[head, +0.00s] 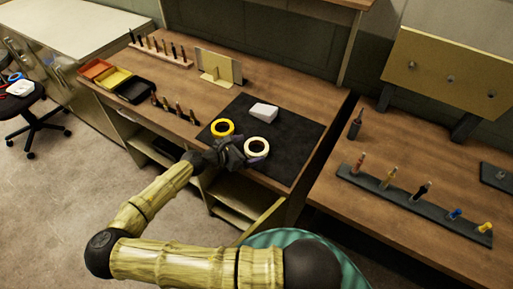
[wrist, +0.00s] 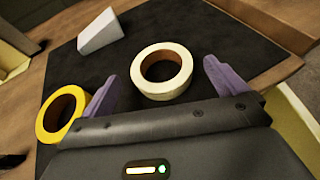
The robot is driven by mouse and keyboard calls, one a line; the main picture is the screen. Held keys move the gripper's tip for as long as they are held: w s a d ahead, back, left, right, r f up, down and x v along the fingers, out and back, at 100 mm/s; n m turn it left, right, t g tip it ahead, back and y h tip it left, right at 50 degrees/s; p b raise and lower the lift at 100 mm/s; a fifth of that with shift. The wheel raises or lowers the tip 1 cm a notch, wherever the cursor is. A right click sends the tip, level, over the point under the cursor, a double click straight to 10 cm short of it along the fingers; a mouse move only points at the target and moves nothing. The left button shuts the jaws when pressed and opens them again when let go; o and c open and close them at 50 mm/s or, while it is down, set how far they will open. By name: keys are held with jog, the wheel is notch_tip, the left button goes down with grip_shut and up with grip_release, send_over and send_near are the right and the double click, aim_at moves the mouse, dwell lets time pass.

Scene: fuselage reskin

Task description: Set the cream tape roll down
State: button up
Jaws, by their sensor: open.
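The cream tape roll (head: 257,147) lies flat on the black mat (head: 291,139), near its front edge. In the wrist view the cream tape roll (wrist: 161,95) sits ahead of and between the purple fingertips of my gripper (wrist: 158,82), with gaps to both sides. My gripper (head: 236,151) is open, low at the front of the mat, just left of the roll in the head view. A yellow tape roll (head: 222,128) lies on the mat to the left; it also shows in the wrist view (wrist: 62,115), close to the left finger.
A white wedge-shaped block (head: 263,112) sits behind the rolls on the mat. The mat's right side is clear. Small trays (head: 117,80), tool racks (head: 160,50) and a yellow upright panel (head: 217,68) stand on the bench at left and back. Another bench holds a tool strip (head: 413,205).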

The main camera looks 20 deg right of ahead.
aim_at(263, 144)
jog(key=p+x, duration=0.1)
jog(key=x, duration=0.3)
jog(key=shift+d, duration=0.25)
jog(key=shift+c, duration=0.2)
jog(key=c, duration=1.1)
notch_tip(263, 144, up, 10)
jog(key=shift+b, duration=0.45)
